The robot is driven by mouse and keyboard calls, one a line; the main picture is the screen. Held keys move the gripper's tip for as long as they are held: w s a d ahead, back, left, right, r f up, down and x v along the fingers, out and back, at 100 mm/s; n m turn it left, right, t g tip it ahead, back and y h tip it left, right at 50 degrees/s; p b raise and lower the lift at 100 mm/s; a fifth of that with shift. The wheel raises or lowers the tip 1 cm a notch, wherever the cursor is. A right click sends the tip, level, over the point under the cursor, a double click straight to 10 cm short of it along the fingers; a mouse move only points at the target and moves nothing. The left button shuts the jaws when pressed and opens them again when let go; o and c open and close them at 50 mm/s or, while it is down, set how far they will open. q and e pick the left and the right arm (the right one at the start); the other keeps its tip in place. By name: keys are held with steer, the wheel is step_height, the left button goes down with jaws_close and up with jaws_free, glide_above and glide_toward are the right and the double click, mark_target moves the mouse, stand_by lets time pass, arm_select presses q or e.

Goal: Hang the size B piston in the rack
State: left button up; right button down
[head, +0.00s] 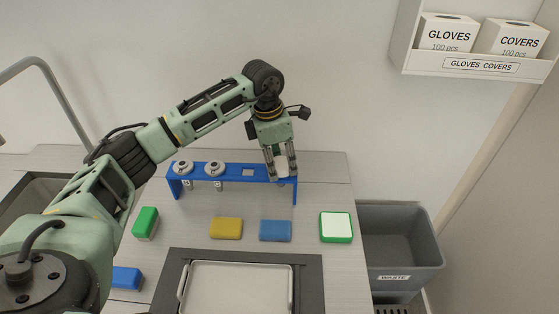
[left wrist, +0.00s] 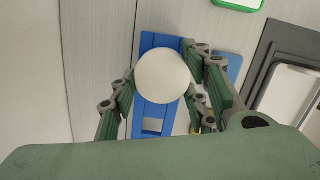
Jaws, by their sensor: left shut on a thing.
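The blue rack (head: 232,176) stands at the back of the counter. Two grey pistons (head: 183,167) (head: 215,168) hang in its left places, and a square opening (head: 247,173) right of them is empty. My left gripper (head: 281,168) points down over the rack's right end, shut on a white round-topped piston (head: 283,164). In the left wrist view the piston's round top (left wrist: 162,76) sits between the fingers, over the blue rack (left wrist: 152,118). Its lower part is hidden, so I cannot tell whether it is seated. No size letter is readable. My right gripper is out of view.
A green block (head: 145,222), a yellow block (head: 226,228), a blue block (head: 275,231) and a green-rimmed white pad (head: 336,227) lie in front of the rack. A tray (head: 238,290) is at the front. A grey waste bin (head: 400,245) stands right of the counter.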

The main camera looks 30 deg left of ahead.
arm_select(q)
steer(key=shift+f, duration=0.2)
stand_by(0.3)
steer(key=o, duration=1.4)
steer(key=shift+r+p, duration=1.9)
steer(key=shift+r, duration=1.65)
steer(key=shift+f, duration=0.1)
